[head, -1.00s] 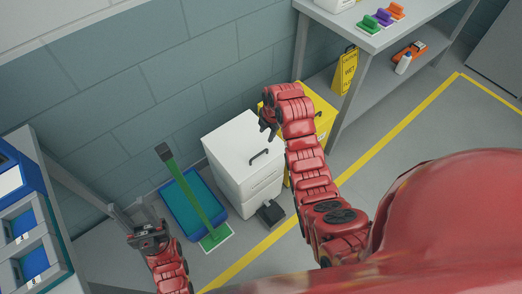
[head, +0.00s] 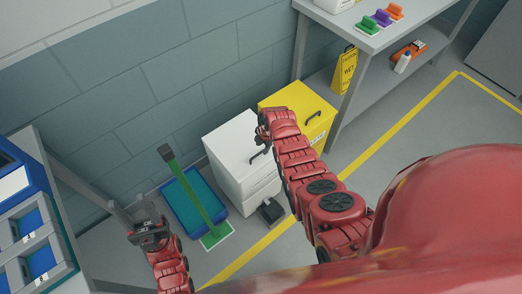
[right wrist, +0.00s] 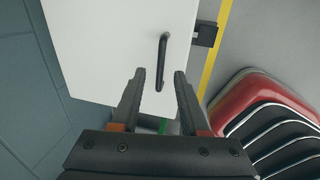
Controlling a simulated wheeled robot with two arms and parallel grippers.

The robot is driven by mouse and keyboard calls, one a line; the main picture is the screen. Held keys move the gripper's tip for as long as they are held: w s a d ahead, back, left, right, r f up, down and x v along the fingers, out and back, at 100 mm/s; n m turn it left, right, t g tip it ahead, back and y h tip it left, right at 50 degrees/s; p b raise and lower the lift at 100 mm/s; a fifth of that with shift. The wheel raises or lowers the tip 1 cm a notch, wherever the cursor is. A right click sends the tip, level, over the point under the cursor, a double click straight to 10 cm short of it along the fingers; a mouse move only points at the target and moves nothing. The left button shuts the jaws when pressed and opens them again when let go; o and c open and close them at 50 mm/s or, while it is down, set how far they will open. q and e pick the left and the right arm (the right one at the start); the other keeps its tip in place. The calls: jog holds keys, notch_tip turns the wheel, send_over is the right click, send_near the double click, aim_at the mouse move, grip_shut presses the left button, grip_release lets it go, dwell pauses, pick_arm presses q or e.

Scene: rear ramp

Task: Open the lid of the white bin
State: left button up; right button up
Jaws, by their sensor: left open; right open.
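The white bin (head: 232,150) stands on the floor against the wall, its lid shut. A dark bar handle (head: 258,153) is on the lid, and a black pedal (head: 270,211) is at the bin's foot. My right gripper (head: 262,134) is open above the lid's right side. In the right wrist view the handle (right wrist: 162,62) lies just beyond the open fingertips (right wrist: 160,76), over the white lid (right wrist: 100,40), with nothing between the fingers. My left gripper (head: 148,228) is open and empty at lower left, away from the bin.
A yellow bin (head: 300,103) stands right beside the white one. A blue tray (head: 180,212) with a green-handled tool (head: 193,187) is to the left. A grey workbench (head: 380,40) is at upper right. Open floor (head: 430,150) lies beyond the yellow line.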

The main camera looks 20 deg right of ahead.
aim_at(260, 153)
jog(key=shift+f, duration=0.8)
jog(key=shift+w+a+f+b, duration=0.15)
jog(key=shift+w+f+b, duration=0.05)
jog(key=shift+f+b, duration=1)
jog(key=shift+w, duration=0.15)
grip_shut()
